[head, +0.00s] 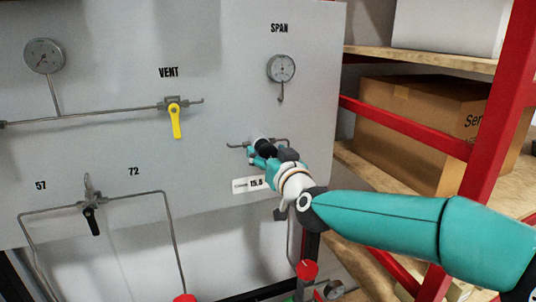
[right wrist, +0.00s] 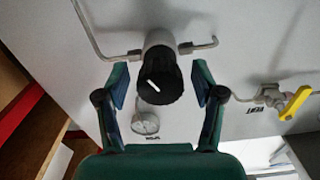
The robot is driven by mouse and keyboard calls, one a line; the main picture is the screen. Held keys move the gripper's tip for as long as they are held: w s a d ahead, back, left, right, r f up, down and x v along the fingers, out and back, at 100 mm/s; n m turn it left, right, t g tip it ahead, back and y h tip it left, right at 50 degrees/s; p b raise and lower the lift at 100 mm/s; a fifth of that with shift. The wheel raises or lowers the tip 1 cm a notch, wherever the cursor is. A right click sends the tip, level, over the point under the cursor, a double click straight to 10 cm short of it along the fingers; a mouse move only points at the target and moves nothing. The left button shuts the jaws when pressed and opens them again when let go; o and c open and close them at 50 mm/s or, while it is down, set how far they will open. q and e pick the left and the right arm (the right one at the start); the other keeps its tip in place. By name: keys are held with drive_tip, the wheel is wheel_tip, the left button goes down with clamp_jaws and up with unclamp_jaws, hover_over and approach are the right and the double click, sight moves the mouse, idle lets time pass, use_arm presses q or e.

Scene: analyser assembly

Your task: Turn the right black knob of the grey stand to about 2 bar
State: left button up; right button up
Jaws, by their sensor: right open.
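The right black knob (right wrist: 160,83) sits on a grey cylindrical body, with a white line on its face. In the right wrist view it lies between the two spread fingers of my right gripper (right wrist: 160,90), with a gap visible on both sides. In the head view my right gripper (head: 263,155) is at the panel below SPAN and partly covers the knob (head: 265,146). The grey stand's panel (head: 225,90) carries a round gauge (head: 281,68) under SPAN, too small to read. That gauge (right wrist: 145,122) also shows in the right wrist view. My left gripper is out of view.
A yellow vent handle (head: 176,121) and another gauge (head: 43,56) are left of the knob. A black-handled valve (head: 91,220) is at lower left. A red-framed shelf (head: 480,150) with a cardboard box (head: 420,130) stands at right, behind my right arm.

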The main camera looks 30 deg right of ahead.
drive_tip(key=v, duration=1.2)
drive_tip(key=shift+f, duration=0.1)
idle(0.4)
